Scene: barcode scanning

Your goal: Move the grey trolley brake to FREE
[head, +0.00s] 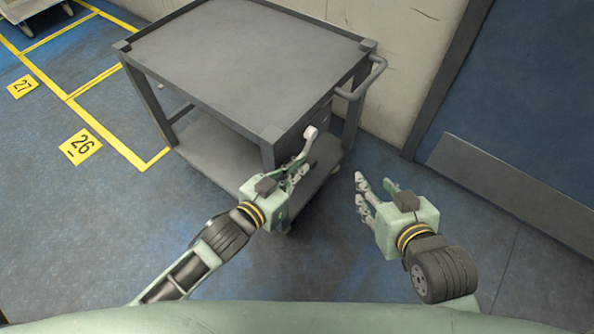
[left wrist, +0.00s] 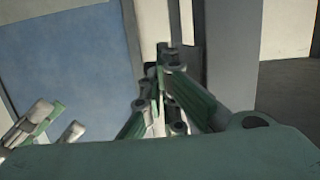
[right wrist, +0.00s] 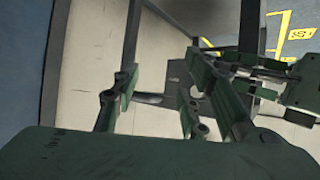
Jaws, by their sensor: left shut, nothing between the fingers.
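The grey trolley (head: 240,60) stands ahead of me, with a flat top, a lower shelf and a push handle (head: 368,84) at its right end. A pale lever with a rounded end (head: 310,132), seemingly the brake, sticks up at the near right end below the top. Any FREE marking is not readable. My left gripper (head: 298,174) is shut and empty, right at the lower part of the lever; I cannot tell whether it touches. My right gripper (head: 372,188) is open and empty, right of the trolley, apart from it.
A pale wall (head: 400,60) and a blue door (head: 530,110) with a grey kick plate stand close on the right. Yellow floor lines and plates 26 (head: 81,147) and 27 (head: 22,87) lie at left. Blue floor (head: 90,220) is clear at left.

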